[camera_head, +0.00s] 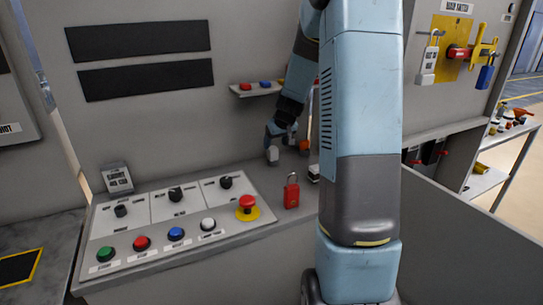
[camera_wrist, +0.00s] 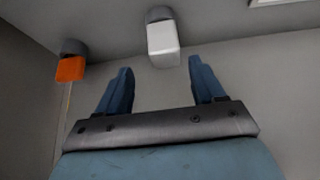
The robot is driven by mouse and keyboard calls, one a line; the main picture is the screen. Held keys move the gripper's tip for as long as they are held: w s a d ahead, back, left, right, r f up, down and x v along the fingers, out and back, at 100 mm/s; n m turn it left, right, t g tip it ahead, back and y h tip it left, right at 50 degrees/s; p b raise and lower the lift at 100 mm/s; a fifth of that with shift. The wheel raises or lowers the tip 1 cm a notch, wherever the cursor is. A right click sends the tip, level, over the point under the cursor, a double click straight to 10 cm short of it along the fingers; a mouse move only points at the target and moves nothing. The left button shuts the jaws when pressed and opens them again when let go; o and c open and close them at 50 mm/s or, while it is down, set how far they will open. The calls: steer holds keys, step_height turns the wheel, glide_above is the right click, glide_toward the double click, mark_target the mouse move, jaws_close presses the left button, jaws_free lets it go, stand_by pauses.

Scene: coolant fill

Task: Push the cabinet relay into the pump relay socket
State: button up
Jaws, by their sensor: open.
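My gripper (camera_wrist: 160,68) is open, with its two blue fingers spread and nothing between them. In the head view my gripper (camera_head: 281,133) is small and partly hidden, low in front of the cabinet wall. A white block with a grey round end (camera_wrist: 163,40) lies just beyond the fingertips, apart from them; a white block (camera_head: 272,155) also shows below the gripper in the head view. An orange block with a grey end (camera_wrist: 70,67) is to the left in the wrist view. I cannot tell which piece is the cabinet relay, nor make out the pump relay socket.
A control panel (camera_head: 165,190) with knobs, coloured buttons and a red emergency stop (camera_head: 247,205) fills the left front. A red padlock (camera_head: 292,191) stands on the ledge beside it. A small shelf (camera_head: 262,90) is on the wall. My arm blocks the middle right.

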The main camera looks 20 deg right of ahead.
mark_target(273, 149)
steer(key=shift+s+a+x, duration=0.1)
steer(key=shift+a+x, duration=0.05)
steer(key=shift+x, duration=0.9)
steer(key=shift+s+a+x, duration=0.1)
steer(key=shift+s+x, duration=0.05)
steer(key=shift+x, duration=0.9)
steer(key=shift+s+a+x, duration=0.1)
steer(key=shift+a+x, duration=0.05)
steer(key=shift+x, duration=0.95)
steer(key=shift+f, duration=0.2)
steer(key=c, duration=1.1)
